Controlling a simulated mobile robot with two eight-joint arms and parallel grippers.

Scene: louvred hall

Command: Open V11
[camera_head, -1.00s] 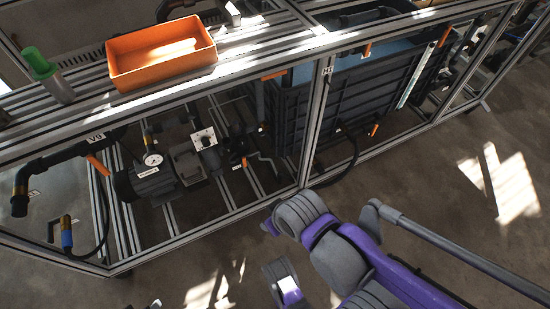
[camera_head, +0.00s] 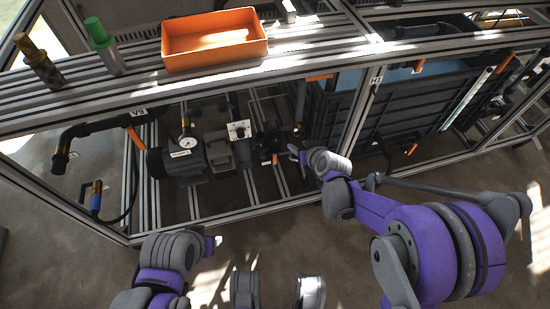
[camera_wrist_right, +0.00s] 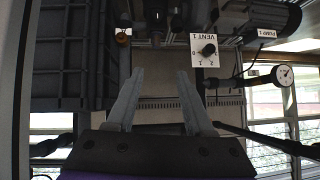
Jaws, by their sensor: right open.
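No label that I can read says V11. A small orange valve handle (camera_head: 275,159) sits low on the dark piping right of the pump, with a tiny unreadable tag beside it. My right gripper (camera_head: 293,150) is open just right of this handle, apart from it in the picture. In the right wrist view the open jaws (camera_wrist_right: 160,95) are empty and point at the piping, with an orange part (camera_wrist_right: 128,31) beyond the left finger. Another orange handle (camera_head: 134,138) is under a tag that seems to read V9. My left gripper cannot be made out.
An aluminium frame rail (camera_head: 230,75) runs above the piping, bearing an orange tray (camera_head: 215,45). A frame post (camera_head: 357,115) and dark crate (camera_head: 400,105) stand right of my right gripper. The pump (camera_head: 180,162), gauge (camera_head: 186,141) and VENT 1 box (camera_wrist_right: 203,50) are close by.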

